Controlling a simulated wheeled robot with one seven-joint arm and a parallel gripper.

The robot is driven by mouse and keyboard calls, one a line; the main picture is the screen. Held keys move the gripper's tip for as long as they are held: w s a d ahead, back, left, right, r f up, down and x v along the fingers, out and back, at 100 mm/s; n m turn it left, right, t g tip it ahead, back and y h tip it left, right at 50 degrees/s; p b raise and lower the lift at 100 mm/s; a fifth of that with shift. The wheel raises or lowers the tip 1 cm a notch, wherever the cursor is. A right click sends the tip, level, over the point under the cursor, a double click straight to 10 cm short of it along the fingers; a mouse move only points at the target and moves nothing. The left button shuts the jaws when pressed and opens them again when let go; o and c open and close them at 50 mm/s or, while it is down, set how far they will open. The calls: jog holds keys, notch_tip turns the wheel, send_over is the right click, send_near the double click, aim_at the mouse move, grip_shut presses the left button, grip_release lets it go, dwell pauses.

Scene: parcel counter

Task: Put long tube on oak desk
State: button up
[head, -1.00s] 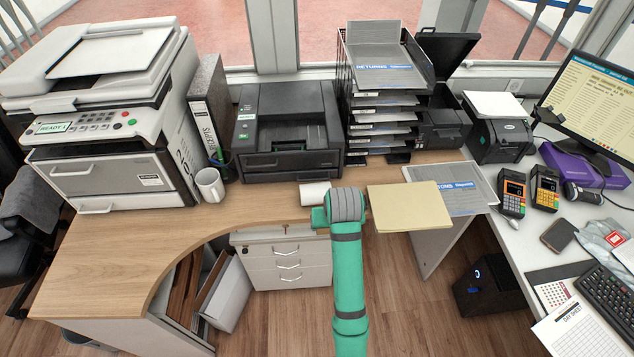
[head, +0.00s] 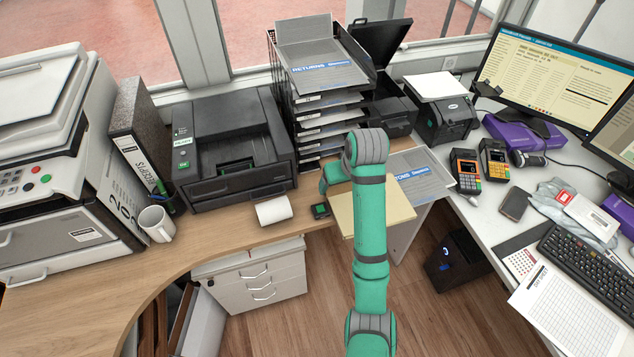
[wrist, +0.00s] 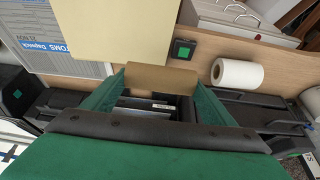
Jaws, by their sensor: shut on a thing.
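The oak desk (head: 70,312) is the wood-topped desk curving from the left to the middle in the head view; a strip of it also shows in the wrist view (wrist: 290,80). My gripper (wrist: 158,85) is shut on a plain brown cardboard piece (wrist: 160,77), which I take to be the long tube. Only a short part of it shows between the fingers; its full length is hidden. In the head view my gripper (head: 334,177) is over the desk's right end, beside the letter trays, and my arm hides what it holds.
A cream envelope (head: 347,217), a small black box with a green button (head: 320,210) and a white paper roll (head: 273,210) lie near the desk's front edge. A black printer (head: 230,150), stacked trays (head: 325,120) and a mug (head: 156,224) stand behind. Bare wood is at left front.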

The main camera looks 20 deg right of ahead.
jog(key=w+f, duration=0.2)
jog(key=w, duration=0.1)
jog(key=w+a+f, duration=0.1)
jog(key=w+f, duration=0.2)
jog(key=w, duration=0.1)
jog(key=w+f, duration=0.3)
jog(key=shift+w+a, duration=0.35)
jog(key=shift+a, duration=0.05)
jog(key=shift+w+a+f, duration=0.1)
jog(key=shift+w+f, duration=0.3)
jog(key=shift+f, duration=0.15)
jog(key=shift+w+f, duration=0.1)
jog(key=shift+f, duration=1.5)
jog(key=o, duration=1)
jog(key=shift+f, duration=0.15)
jog(key=v, duration=1.2)
jog(key=shift+r, duration=0.25)
